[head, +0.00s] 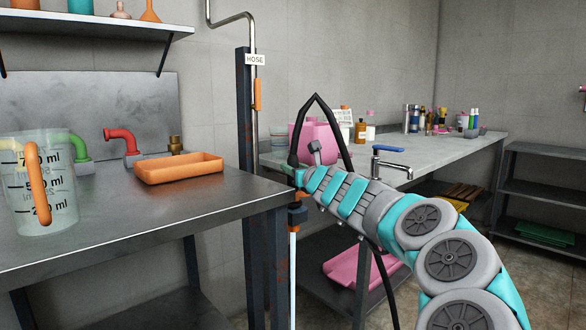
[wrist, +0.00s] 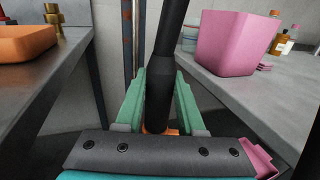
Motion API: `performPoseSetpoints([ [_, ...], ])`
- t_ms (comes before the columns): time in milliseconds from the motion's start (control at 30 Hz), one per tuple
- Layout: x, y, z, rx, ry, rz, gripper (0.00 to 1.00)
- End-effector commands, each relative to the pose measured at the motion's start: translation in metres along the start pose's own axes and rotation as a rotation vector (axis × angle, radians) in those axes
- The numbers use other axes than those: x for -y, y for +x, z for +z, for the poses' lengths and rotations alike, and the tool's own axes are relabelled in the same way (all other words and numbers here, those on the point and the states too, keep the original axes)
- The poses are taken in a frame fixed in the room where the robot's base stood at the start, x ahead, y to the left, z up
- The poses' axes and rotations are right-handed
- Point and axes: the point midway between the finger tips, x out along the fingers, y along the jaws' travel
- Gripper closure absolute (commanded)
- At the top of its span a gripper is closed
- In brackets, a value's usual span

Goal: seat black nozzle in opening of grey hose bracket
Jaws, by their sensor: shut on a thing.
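My gripper (head: 296,180) is at the front right corner of the steel table. In the wrist view its two green fingers (wrist: 160,98) are shut on the black nozzle (wrist: 164,62), which stands nearly upright between them. A black hose runs up from the grip, bends sharply and comes back down behind my arm in the head view. A dark post (head: 244,130) with a HOSE label (head: 255,59) stands behind.
The steel table (head: 110,225) holds an orange tray (head: 180,168) and a measuring jug (head: 50,190). The bench (head: 440,153) at right carries a pink container (head: 325,135), which also shows in the wrist view (wrist: 228,42), and several bottles. A pipe runs up beside the post.

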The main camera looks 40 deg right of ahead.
Motion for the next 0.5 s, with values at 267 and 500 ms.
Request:
performPoseSetpoints([
  [267, -0.0004, -0.0001, -0.005, 0.001, 0.0, 0.001, 1.0],
  [500, -0.0002, -0.0001, -0.0094, 0.001, 0.001, 0.001, 1.0],
])
